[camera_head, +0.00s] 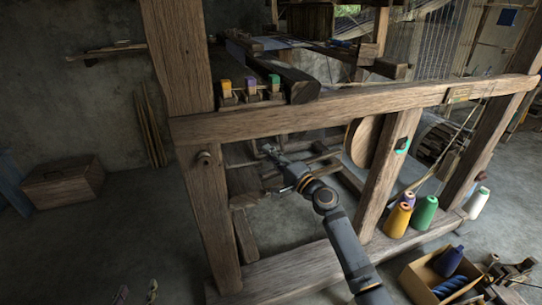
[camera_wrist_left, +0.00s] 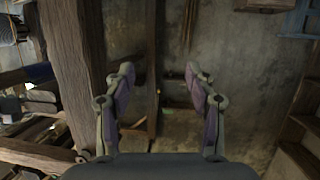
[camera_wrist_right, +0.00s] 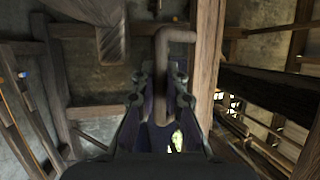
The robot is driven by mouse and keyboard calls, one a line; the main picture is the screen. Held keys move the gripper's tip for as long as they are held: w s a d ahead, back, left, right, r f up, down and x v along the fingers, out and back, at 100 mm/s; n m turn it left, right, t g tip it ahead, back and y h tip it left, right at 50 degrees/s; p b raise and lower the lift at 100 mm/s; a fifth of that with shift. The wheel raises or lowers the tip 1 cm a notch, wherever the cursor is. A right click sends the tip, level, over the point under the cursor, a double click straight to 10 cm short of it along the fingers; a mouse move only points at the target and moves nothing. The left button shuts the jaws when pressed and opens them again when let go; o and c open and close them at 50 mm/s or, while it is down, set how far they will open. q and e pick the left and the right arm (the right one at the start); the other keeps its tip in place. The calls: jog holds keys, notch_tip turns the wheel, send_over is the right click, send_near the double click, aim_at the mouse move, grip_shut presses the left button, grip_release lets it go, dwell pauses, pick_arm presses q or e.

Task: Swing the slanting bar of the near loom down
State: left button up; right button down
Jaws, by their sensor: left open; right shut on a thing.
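The near loom (camera_head: 330,115) is a heavy wooden frame of posts and a long front beam. My right gripper (camera_head: 270,151) reaches in under that beam, behind the left front post. In the right wrist view, my right gripper (camera_wrist_right: 162,92) is shut on a bent brown bar (camera_wrist_right: 176,35), whose upper end curves to the right. In the head view the held part is too small to make out, so I cannot tell the bar's slant. My left gripper (camera_head: 137,292) is open and empty at the bottom left; it also shows in the left wrist view (camera_wrist_left: 158,78).
Several thread cones stand on the loom's base, including a green one (camera_head: 424,216). A cardboard box (camera_head: 425,283) lies at the bottom right. A wooden chest (camera_head: 62,187) stands by the left wall.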

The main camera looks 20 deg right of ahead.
jog(key=shift+f, duration=0.3)
pick_arm(q)
jog(key=r, duration=0.1)
jog(key=w+r+t, duration=0.1)
jog(key=r, duration=0.1)
jog(key=r+t, duration=0.1)
jog(key=shift+w+a+r, duration=0.1)
jog(key=shift+w+r, duration=0.15)
jog(key=shift+r, duration=0.05)
pick_arm(e)
jog(key=c, duration=1.7)
grip_release()
jog(key=o, duration=0.3)
jog(key=shift+o, duration=0.2)
jog(key=v, duration=1.2)
jog(key=shift+a, duration=0.1)
